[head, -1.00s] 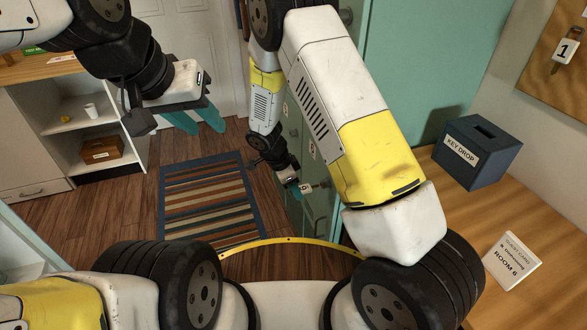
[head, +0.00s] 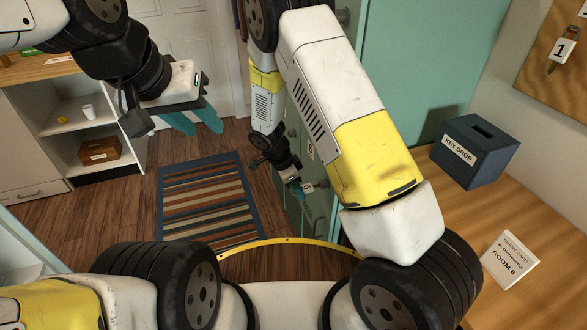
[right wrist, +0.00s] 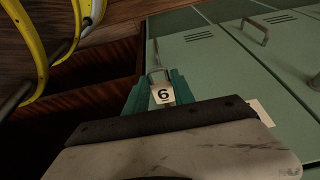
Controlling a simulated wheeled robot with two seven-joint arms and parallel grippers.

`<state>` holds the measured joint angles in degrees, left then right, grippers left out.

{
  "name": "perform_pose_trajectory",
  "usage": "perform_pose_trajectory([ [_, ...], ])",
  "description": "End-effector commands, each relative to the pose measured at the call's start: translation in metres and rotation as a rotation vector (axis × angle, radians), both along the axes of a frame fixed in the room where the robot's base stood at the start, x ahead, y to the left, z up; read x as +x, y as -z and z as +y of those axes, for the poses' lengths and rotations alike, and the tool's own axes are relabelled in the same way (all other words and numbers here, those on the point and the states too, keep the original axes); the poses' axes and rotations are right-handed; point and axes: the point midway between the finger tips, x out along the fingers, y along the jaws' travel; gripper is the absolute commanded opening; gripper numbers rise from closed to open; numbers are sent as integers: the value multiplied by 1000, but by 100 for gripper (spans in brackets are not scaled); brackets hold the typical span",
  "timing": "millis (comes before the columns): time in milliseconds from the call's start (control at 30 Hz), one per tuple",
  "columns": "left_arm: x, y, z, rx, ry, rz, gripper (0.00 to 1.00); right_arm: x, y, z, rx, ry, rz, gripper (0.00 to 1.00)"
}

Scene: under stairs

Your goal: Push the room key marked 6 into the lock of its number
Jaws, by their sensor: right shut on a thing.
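The key with a white tag marked 6 (right wrist: 163,96) is held between the teal fingers of my right gripper (right wrist: 157,88). Its metal part points away from the gripper, beside the green locker front (right wrist: 215,60). In the head view my right gripper (head: 300,189) is low beside the lockers, and the key's tag (head: 309,187) shows small at its fingertips. I cannot tell whether the key tip touches a lock; no keyhole shows clearly. My left gripper (head: 197,118) hangs empty over the floor at the upper left, its teal fingers apart.
Locker handles stick out from the doors (right wrist: 255,32). A wooden counter (head: 450,215) at the right holds the blue key drop box (head: 470,155) and a Room 6 guest card (head: 510,258). A striped rug (head: 205,200) lies on the floor. A key tagged 1 (head: 561,50) hangs on a board.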

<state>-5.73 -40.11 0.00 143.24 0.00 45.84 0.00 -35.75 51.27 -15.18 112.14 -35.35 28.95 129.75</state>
Motion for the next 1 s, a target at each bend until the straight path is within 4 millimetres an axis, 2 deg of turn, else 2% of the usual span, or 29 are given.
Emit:
perform_pose_trajectory([
  [900,0,0,0,0,0,0,36,6,0,-17,-2,0,0,0],
  [933,0,0,0,0,0,0,36,6,0,-17,-2,0,0,36],
  [1000,0,0,0,0,0,0,36,6,0,-17,-2,0,0,49],
])
